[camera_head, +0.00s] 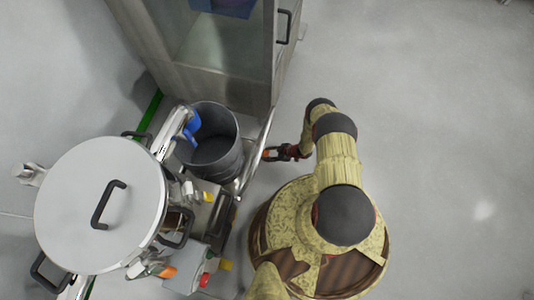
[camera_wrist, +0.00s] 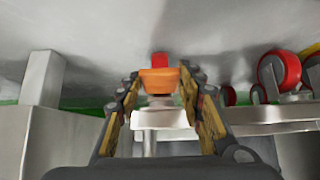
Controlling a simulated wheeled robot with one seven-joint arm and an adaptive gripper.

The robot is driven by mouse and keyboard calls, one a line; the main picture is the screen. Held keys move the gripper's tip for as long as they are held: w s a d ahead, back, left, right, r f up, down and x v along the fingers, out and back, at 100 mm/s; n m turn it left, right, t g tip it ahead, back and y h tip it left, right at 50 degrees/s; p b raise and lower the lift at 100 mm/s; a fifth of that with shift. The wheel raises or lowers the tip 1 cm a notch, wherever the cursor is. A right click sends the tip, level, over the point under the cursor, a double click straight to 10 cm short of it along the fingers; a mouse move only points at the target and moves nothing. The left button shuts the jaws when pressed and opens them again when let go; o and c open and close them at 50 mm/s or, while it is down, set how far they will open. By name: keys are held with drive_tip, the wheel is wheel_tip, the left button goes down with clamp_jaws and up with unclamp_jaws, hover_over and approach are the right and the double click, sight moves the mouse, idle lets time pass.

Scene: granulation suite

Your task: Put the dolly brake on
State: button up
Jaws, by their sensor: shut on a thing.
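My gripper (camera_head: 285,153) is low beside the steel frame at the foot of the cabinet. In the wrist view my two fingers (camera_wrist: 163,100) stand on either side of an orange lever tip (camera_wrist: 160,82), which looks like the dolly's brake pedal, and are shut on it. A red part (camera_wrist: 160,59) shows just beyond it. A metal bracket (camera_wrist: 160,118) lies under the lever. The orange tip also shows at my gripper in the head view (camera_head: 268,154). I cannot tell the brake's position.
A grey bucket (camera_head: 212,140) stands left of my gripper, by a large lidded drum (camera_head: 100,205). A steel cabinet (camera_head: 220,60) stands behind. Red casters (camera_wrist: 286,70) show at right in the wrist view. The floor (camera_head: 440,120) at right is clear.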

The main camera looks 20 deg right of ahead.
drive_tip(key=shift+f+t+y, duration=0.55)
drive_tip(key=shift+t+y, duration=0.05)
drive_tip(key=shift+y, duration=0.2)
drive_tip(key=o, duration=1.2)
drive_tip(key=shift+c, duration=0.2)
drive_tip(key=shift+d, duration=0.1)
drive_tip(key=v, duration=1.2)
drive_tip(key=shift+f, duration=0.25)
drive_tip(key=shift+d, duration=0.1)
